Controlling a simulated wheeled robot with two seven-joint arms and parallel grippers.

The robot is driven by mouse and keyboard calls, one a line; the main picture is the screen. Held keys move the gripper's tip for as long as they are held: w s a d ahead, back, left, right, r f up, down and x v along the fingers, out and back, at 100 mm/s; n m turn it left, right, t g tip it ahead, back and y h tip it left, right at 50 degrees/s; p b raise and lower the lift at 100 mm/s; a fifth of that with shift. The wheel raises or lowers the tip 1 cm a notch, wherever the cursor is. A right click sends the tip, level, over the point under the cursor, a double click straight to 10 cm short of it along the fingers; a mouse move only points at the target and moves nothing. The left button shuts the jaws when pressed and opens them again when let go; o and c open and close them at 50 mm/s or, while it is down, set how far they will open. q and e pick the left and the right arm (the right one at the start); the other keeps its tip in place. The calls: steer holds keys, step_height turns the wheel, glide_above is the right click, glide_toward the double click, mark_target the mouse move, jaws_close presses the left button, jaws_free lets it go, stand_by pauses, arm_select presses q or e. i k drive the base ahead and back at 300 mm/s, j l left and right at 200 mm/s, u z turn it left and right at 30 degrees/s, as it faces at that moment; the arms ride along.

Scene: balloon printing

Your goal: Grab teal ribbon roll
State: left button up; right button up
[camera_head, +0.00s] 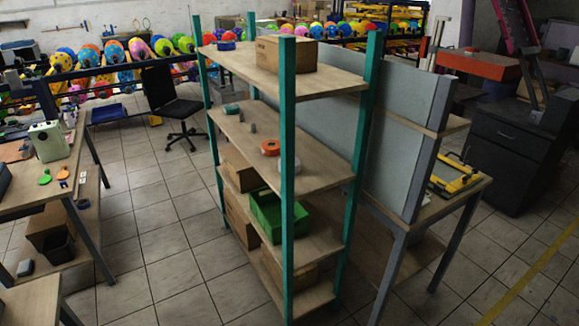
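A small teal roll (231,109) lies on the second shelf from the top of the teal-posted shelf rack (288,190), near the shelf's far left end. It looks like the teal ribbon roll, though it is small in the picture. An orange roll (270,147) lies farther along the same shelf, closer to me. A blue roll (226,46) lies on the top shelf. Neither of my grippers shows in the head view.
A cardboard box (286,55) stands on the top shelf and a green crate (279,215) on a lower one. A workbench (50,190) stands at left, a table with a yellow tool (455,180) at right. Tiled floor (150,230) is open left of the rack.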

mark_target(229, 110)
steer(key=i+j, duration=0.3)
steer(key=i+j+z, duration=0.15)
steer(key=j, duration=0.3)
steer(key=i+j, duration=0.4)
steer(key=i+j+z, duration=0.1)
steer(key=i+j, duration=0.15)
steer(key=j, duration=0.2)
